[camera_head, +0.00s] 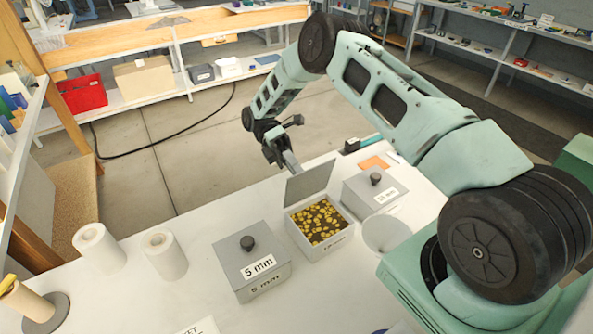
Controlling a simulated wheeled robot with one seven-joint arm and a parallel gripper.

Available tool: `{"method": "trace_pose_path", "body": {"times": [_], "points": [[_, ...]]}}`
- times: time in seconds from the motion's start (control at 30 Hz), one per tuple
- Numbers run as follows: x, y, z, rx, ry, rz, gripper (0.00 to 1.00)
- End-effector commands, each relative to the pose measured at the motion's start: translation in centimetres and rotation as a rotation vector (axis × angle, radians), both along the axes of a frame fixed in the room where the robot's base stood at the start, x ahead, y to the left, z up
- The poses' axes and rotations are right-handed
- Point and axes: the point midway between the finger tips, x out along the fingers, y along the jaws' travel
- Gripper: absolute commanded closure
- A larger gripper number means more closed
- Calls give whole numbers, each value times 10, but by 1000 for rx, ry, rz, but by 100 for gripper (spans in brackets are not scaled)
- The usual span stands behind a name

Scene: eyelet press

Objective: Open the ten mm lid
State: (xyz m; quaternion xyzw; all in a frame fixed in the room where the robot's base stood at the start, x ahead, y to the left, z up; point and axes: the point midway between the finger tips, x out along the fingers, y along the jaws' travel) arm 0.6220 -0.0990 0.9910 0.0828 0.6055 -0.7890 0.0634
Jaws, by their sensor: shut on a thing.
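The middle box (325,245) is open and full of yellow eyelets (320,221). Its label is too small to read surely, but it stands between the 5 mm box and another lidded box. Its grey lid (309,183) stands raised, nearly upright, along the box's back edge, with its flat underside towards the camera. My gripper (287,160) is at the upper left edge of this lid, on its far side. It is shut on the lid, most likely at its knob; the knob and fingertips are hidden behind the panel.
The closed 5 mm box (250,272) stands to the left, its knob (247,243) up. Another closed box (373,192) stands to the right, beside a round white dish (386,234). Two white rolls (164,254) stand further left.

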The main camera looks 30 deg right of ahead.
Motion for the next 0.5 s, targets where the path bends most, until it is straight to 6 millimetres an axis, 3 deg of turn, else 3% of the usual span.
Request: {"method": "trace_pose_path", "body": {"times": [0.1,0.13,0.2,0.5], "points": [[0,-1,1,-1,-1,0,100],[0,-1,1,-1,-1,0,69],[0,0,1,-1,-1,0,52],[0,0,1,-1,-1,0,52]]}}
